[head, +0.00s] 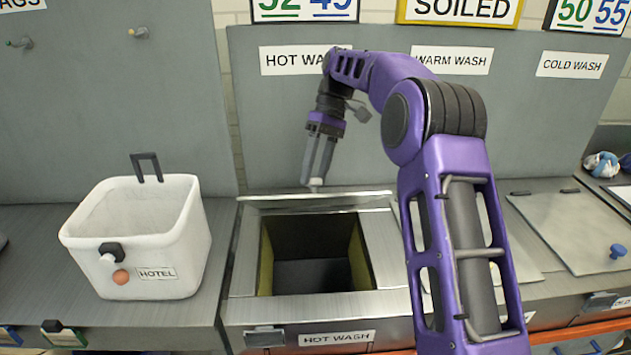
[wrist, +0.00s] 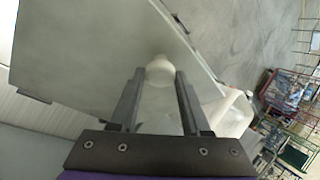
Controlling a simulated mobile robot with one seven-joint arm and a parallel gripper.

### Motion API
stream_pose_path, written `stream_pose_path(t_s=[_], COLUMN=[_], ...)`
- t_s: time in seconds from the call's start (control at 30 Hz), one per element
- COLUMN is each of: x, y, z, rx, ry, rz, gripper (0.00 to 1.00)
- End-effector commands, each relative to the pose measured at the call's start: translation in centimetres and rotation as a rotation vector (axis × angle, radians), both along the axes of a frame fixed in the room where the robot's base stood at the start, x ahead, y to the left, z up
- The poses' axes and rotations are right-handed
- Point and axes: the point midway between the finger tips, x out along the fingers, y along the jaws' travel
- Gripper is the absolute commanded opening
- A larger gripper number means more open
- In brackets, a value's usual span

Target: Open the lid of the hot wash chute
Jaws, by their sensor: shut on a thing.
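The hot wash chute (head: 310,240) is open, and its dark square shaft with yellowish side walls shows in the head view. Its metal lid (head: 270,203) is raised at the back of the opening and is seen almost edge-on. In the wrist view the lid (wrist: 90,50) is a broad grey plate. My gripper (head: 316,184) points down at the lid's top from behind the opening. In the wrist view my gripper (wrist: 160,78) has a pale round knob (wrist: 160,68) on the lid between its fingertips, and it is shut on this knob. The lid's exact tilt is hard to tell.
A white bin (head: 135,240) labelled HOTEL stands left of the chute. A closed lid with a blue knob (head: 617,251) is at the far right. The grey back panel (head: 280,130) rises close behind my gripper. My arm covers the middle chute.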

Motion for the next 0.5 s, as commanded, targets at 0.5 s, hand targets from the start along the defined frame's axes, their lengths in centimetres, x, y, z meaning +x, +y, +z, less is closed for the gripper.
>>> stream_pose_path(t_s=[0.5], x=[1.27], y=[0.09], z=[1.16], rx=[-0.002], ry=[0.057], rz=[-0.001], gripper=[0.0])
